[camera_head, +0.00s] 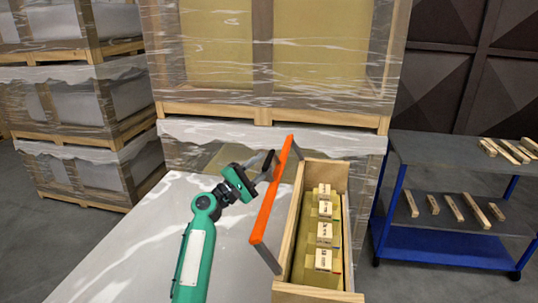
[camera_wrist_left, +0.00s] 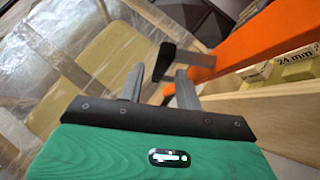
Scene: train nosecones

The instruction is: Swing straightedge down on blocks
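The orange straightedge (camera_head: 272,190) is raised and tilted along the left side of a wooden box (camera_head: 286,240), with grey arms at its ends. Several small pale wooden blocks (camera_head: 323,260) with printed labels sit in a row in the box. My left gripper (camera_head: 264,166) is beside the straightedge on its left. In the left wrist view its fingers (camera_wrist_left: 160,82) are apart, with the straightedge's black handle (camera_wrist_left: 164,62) between or just beyond their tips; contact cannot be told. The straightedge (camera_wrist_left: 265,40) crosses the upper right there. My right gripper is not in view.
A white table (camera_head: 130,250) lies under my left arm, largely bare. A blue and grey cart (camera_head: 440,153) with wooden pieces stands at the right. Wrapped pallet crates (camera_head: 275,60) stand behind the box, and more (camera_head: 75,110) stand at the left.

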